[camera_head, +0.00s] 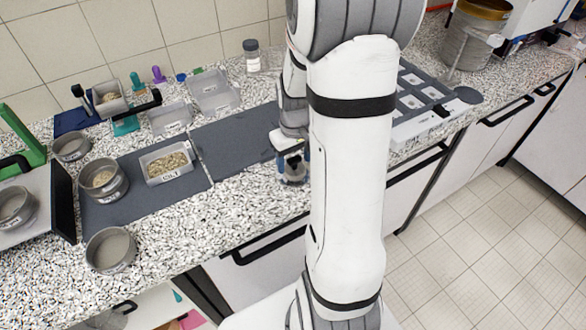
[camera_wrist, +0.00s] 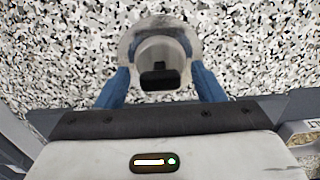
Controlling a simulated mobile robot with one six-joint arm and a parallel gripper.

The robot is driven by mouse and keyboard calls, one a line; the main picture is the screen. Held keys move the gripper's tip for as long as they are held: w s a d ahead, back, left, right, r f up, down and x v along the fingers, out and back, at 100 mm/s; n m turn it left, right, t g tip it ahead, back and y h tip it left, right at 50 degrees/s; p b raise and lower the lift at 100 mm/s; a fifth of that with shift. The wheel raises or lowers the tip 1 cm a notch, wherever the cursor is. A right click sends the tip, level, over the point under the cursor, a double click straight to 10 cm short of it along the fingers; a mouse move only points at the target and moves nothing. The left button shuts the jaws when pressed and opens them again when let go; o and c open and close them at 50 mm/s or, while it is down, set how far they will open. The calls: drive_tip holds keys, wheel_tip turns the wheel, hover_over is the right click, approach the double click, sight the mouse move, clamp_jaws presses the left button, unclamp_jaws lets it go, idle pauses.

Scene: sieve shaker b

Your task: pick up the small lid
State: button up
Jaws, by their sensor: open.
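The small lid (camera_wrist: 141,33) is a round grey metal piece with a raised centre and a dark knob-like part. In the wrist view it lies on the speckled countertop, between and just beyond the two blue fingers of my gripper (camera_wrist: 161,80). The fingers are apart, with a gap on each side of the raised part; contact is not visible. In the head view my gripper (camera_head: 292,156) points down over the lid (camera_head: 293,179) near the counter's front edge. My arm hides part of the surroundings there.
Dark mats (camera_head: 232,142) lie left of my gripper. A tray of pale grains (camera_head: 157,178) and several round sieves (camera_head: 110,250) stand further left. A grey compartment tray (camera_head: 410,128) is right of my arm. A lidded jar (camera_head: 252,62) stands at the back.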

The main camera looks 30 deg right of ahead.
drive_tip(key=shift+c, duration=0.3)
drive_tip(key=c, duration=1.1)
